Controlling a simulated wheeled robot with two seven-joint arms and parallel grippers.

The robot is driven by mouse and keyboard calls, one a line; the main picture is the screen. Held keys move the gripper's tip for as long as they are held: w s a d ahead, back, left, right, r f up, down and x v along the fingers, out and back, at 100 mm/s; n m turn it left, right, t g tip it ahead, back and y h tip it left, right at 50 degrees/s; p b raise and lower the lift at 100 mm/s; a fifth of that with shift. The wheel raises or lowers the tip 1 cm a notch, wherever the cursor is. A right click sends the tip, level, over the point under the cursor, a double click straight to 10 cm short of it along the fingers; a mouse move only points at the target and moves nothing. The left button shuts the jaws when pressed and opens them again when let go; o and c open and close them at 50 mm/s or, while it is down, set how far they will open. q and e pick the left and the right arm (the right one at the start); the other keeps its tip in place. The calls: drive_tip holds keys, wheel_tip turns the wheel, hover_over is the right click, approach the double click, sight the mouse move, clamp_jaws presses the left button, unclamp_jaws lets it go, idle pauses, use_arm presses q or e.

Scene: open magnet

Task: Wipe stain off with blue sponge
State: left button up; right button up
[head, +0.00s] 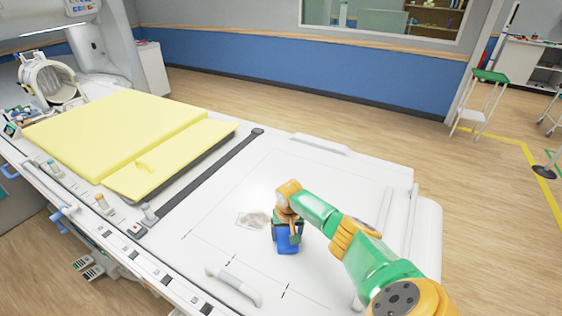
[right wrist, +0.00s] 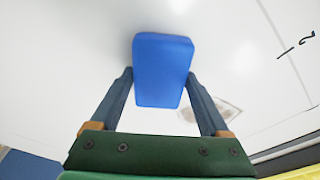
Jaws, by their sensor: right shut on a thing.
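The blue sponge (head: 287,241) is held in my right gripper (head: 287,227) over the white tabletop, near its front middle. In the right wrist view, the sponge (right wrist: 162,70) sits between the two fingers of the right gripper (right wrist: 160,88), which is shut on it. I cannot tell whether the sponge touches the surface. The stain (head: 253,219), a greyish-brown patch, lies just left of the gripper in the head view. It also shows in the right wrist view (right wrist: 215,108), partly hidden behind the right finger. My left gripper is in neither view.
The white table (head: 340,185) has a raised handle (head: 233,287) at its front edge and rails (head: 411,208) at right. A yellow pad (head: 125,130) covers the left part, with a dark strap (head: 205,175) beside it. The surface behind the stain is clear.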

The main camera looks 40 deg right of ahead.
sight(314, 253)
drive_tip(key=shift+s+d, duration=0.2)
drive_tip(key=shift+s, duration=0.45)
drive_tip(key=shift+s+d+f, duration=0.1)
drive_tip(key=shift+s+d, duration=0.1)
drive_tip(key=shift+s, duration=0.5)
drive_tip(key=shift+s+d, duration=0.3)
drive_tip(key=shift+s, duration=0.75)
drive_tip(key=shift+s+d, duration=0.3)
drive_tip(key=shift+s, duration=0.75)
drive_tip(key=shift+s+d, duration=0.3)
drive_tip(key=shift+s, duration=0.75)
drive_tip(key=shift+r, duration=3.15)
drive_tip(key=shift+w, duration=0.1)
wheel_tip(314, 253, up, 3)
drive_tip(key=shift+f, duration=0.1)
